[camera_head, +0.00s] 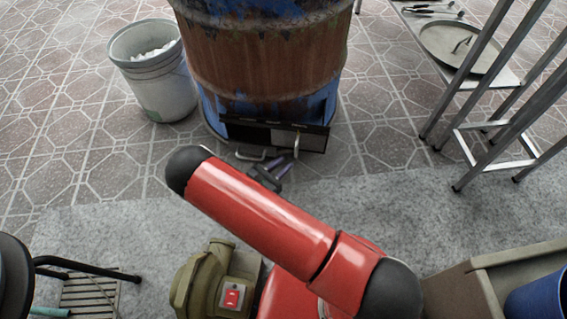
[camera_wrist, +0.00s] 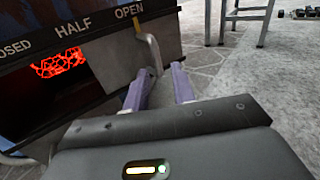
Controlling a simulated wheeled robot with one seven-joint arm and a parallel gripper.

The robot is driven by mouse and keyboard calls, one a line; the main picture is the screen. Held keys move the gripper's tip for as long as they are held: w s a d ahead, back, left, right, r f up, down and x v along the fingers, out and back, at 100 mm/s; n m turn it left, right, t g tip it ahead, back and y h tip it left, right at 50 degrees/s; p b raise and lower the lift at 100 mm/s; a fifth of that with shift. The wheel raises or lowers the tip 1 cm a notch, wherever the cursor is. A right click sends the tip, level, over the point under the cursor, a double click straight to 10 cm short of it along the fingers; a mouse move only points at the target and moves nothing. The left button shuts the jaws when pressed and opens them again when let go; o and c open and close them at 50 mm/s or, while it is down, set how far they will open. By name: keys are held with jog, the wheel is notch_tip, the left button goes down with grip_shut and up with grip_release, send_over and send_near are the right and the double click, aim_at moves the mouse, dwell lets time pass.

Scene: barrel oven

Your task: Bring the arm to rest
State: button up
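My gripper (camera_head: 276,168) is low in front of the barrel oven (camera_head: 265,50), at the right part of its bottom hatch. In the wrist view its two purple fingers (camera_wrist: 160,72) are apart with nothing clearly held between them. The hatch's metal handle (camera_wrist: 151,48) stands close to the fingertips; I cannot tell whether it touches them. The grey sliding plate (camera_wrist: 120,68) is under the OPEN mark, and orange glow (camera_wrist: 60,63) shows in the opening left of it. My red arm reaches across the head view, bent and extended toward the oven.
A white bucket (camera_head: 158,85) stands left of the oven. A metal rack (camera_head: 500,110) and a shelf with a round lid (camera_head: 463,45) stand right. An olive blower (camera_head: 210,280) is below my arm, and a blue container (camera_head: 540,300) is at bottom right. Grey floor lies between.

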jog(key=s+d+r+m+g+y+p, duration=0.1)
jog(key=s+d+r+m+g, duration=0.1)
jog(key=d+r+m+g, duration=0.5)
jog(key=s+d+r+m+g+y, duration=0.15)
jog(key=r+m, duration=0.25)
jog(key=r, duration=0.7)
jog(key=s+d+r+m+g+y+p, duration=0.1)
jog(key=s+d+r+m+g, duration=0.1)
jog(key=d+r+m+g, duration=0.5)
jog(key=s+r+m+t+y+p, duration=0.2)
jog(key=s+r+m+t+y, duration=0.6)
jog(key=s+r, duration=0.7)
notch_tip(320, 180, up, 5)
jog(key=shift+s+d+f+m+y, duration=0.1)
jog(key=shift+s+d+m+y, duration=0.25)
jog(key=shift+m, duration=0.45)
jog(key=shift+a+p, duration=0.1)
jog(key=shift+p, duration=0.3)
